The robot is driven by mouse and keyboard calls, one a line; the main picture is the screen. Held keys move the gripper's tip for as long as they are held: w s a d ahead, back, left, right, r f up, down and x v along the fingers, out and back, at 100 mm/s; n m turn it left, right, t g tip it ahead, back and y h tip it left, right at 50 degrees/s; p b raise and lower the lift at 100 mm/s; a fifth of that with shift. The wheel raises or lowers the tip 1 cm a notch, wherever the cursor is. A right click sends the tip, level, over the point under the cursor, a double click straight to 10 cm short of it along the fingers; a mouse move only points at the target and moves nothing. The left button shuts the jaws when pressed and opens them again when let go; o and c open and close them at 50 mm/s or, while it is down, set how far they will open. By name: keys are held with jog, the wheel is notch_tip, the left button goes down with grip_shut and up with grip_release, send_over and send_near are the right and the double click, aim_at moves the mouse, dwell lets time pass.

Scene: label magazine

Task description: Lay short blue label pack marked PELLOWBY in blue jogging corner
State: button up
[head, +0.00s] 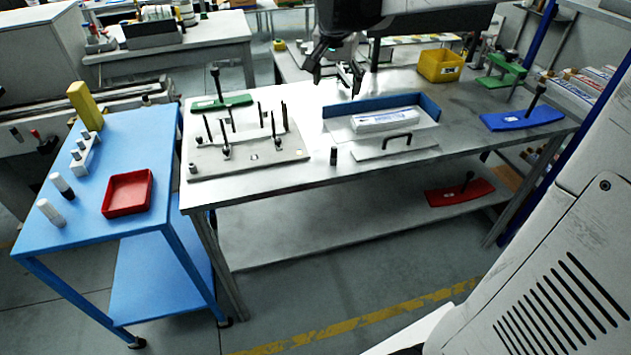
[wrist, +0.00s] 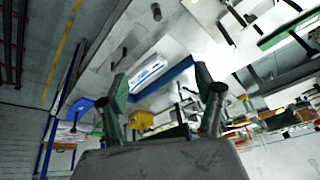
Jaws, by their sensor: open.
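The blue jogging corner (head: 431,105) stands on the steel table, with a long blue wall at the back, a short one at the right and a pale floor. A white pack with blue print (head: 385,120) lies flat on that floor, lengthwise along the back wall. Its marking is too small to read, and I cannot tell whether it touches the walls. My gripper (head: 337,78) is open and empty, above and behind the corner's left end. In the wrist view the pack (wrist: 147,74) and blue wall (wrist: 168,80) show beyond my spread fingers (wrist: 161,82).
A plate with a black handle (head: 382,152) lies in front of the corner. A pale board with several upright pins (head: 270,158) stands left. A yellow bin (head: 440,65) and a blue weighted plate (head: 522,120) are right. A blue cart (head: 90,245) with a red tray (head: 128,192) stands far left.

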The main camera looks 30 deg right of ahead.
jog(key=s+a+f+n+t+y, duration=0.1)
jog(key=s+a+f+n, duration=0.1)
jog(key=s+a, duration=0.3)
jog(key=s+a+f+n+t+y, duration=0.1)
jog(key=s+a+n, duration=0.3)
jog(key=s, duration=0.6)
jog(key=s+a+f+n+t, duration=0.1)
jog(key=s+a+f+n, duration=0.2)
jog(key=s+a, duration=0.3)
jog(key=shift+s+a+f+n+t+y, duration=0.3)
jog(key=shift+s+a+y, duration=0.1)
jog(key=shift+s, duration=0.45)
notch_tip(320, 180, down, 3)
jog(key=b, duration=0.3)
